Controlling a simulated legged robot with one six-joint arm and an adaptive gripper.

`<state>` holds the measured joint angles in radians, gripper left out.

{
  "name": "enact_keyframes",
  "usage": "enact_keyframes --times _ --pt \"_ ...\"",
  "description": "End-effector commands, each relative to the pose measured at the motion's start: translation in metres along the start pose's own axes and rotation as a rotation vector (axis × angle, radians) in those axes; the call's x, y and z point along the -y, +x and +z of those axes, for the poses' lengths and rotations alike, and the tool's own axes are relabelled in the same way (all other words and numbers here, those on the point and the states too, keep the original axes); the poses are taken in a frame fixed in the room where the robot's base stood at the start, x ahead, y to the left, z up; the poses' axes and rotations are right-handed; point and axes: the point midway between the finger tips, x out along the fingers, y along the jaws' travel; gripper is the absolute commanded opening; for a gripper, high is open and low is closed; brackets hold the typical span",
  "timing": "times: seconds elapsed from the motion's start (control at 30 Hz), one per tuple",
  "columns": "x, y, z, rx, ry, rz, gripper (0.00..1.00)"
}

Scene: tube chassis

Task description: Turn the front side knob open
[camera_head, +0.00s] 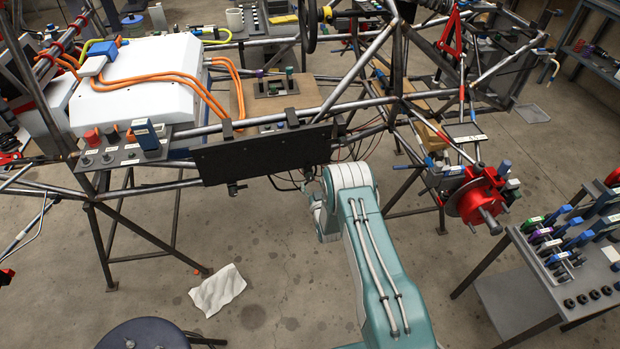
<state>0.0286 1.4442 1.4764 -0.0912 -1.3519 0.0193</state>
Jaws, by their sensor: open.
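A grey switch panel (128,153) sits on the left part of the tube chassis (160,184). It carries red knobs (92,137) and small black knobs (86,160), with a blue upright block (146,135) at its right. I cannot tell which knob is the front side one, nor how any is turned. My teal and white arm reaches from the bottom right to the chassis front. My gripper (285,182) is open, dark and partly lost among cables below the black plate (262,155). Its fingertips are unclear, and no contact with a knob shows.
A red hub (477,201) sits on the chassis at the right. A tool table (572,262) stands at the lower right, and a round dark stool (145,335) at the bottom left. White paper (217,290) lies on the floor. The floor left of my arm is mostly clear.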

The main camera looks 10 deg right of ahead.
Motion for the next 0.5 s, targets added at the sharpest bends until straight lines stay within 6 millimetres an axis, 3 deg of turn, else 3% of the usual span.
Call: enact_keyframes --times 0.2,0.5 --pt "0.0 0.026 0.0 -0.001 0.0 0.0 0.78" --pt "0.0 0.033 0.0 0.001 0.001 0.0 0.78"
